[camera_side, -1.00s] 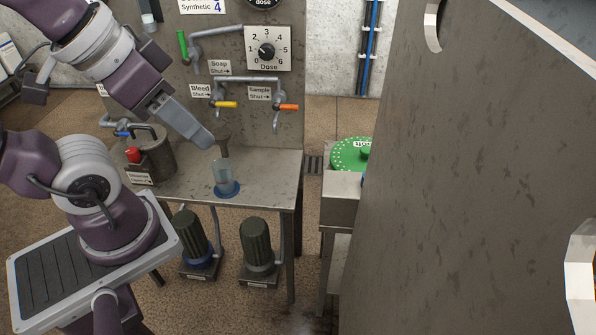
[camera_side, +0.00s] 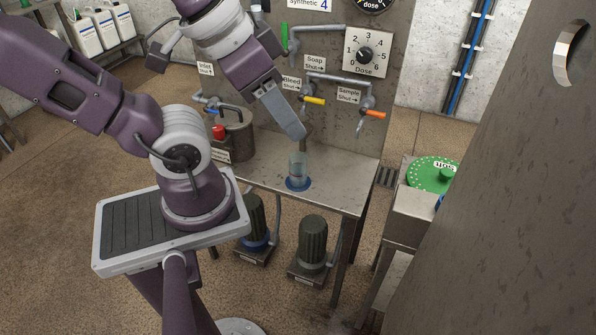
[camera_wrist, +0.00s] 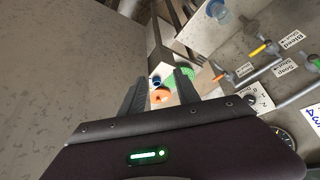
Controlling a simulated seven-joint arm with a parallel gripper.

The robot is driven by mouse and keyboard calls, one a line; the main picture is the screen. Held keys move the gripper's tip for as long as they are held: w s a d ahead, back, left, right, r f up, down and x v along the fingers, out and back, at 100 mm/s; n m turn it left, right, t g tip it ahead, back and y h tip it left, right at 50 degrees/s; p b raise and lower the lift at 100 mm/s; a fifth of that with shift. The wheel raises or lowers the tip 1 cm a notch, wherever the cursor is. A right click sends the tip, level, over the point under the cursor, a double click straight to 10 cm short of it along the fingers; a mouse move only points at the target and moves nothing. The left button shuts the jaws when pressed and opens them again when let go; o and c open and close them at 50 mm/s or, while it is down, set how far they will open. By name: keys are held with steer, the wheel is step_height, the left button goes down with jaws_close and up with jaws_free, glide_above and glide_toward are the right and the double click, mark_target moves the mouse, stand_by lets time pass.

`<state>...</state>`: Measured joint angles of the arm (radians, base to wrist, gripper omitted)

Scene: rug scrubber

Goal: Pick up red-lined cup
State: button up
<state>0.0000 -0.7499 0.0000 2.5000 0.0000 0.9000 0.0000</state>
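A clear cup (camera_side: 298,166) stands upright on a blue ring (camera_side: 298,184) on the steel bench. A faint reddish band seems to show low on it, too small to be sure. The cup also shows at the top of the wrist view (camera_wrist: 221,13). My gripper (camera_side: 298,136) is seen edge-on in the side view, its tip appearing just above the cup; the depth between them is unclear. In the wrist view my gripper (camera_wrist: 161,77) has two dark fingers spread apart with nothing held. The cup lies outside the fingers, up and to the right.
The panel behind has taps with yellow (camera_side: 314,100) and orange (camera_side: 374,114) handles. A lidded pot (camera_side: 234,138) stands on the bench's left. A green disc (camera_side: 432,174) is at right, beside a large grey wall (camera_side: 510,200).

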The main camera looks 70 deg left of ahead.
steer(key=o, duration=0.8)
steer(key=m+g+y, duration=0.9)
steer(key=m, duration=0.1)
glide_above(304, 170)
steer(key=w+d, duration=0.1)
steer(key=d, duration=0.6)
step_height(304, 170, down, 24)
steer(key=a+f+m+y, duration=0.1)
steer(key=a+f+m, duration=0.1)
steer(key=f, duration=0.2)
steer(key=a+f+m+t+y, duration=0.1)
steer(key=a+f+m, duration=0.1)
steer(key=f, duration=0.2)
steer(key=a+f+m+y, duration=0.2)
steer(key=f, duration=0.2)
steer(key=shift+s+f, duration=0.1)
steer(key=shift+s, duration=0.25)
steer(key=x, duration=0.7)
steer(key=shift+s+a+f, duration=0.1)
steer(key=shift+s+f, duration=0.05)
steer(key=shift+f, duration=0.15)
steer(key=shift+c, duration=0.3)
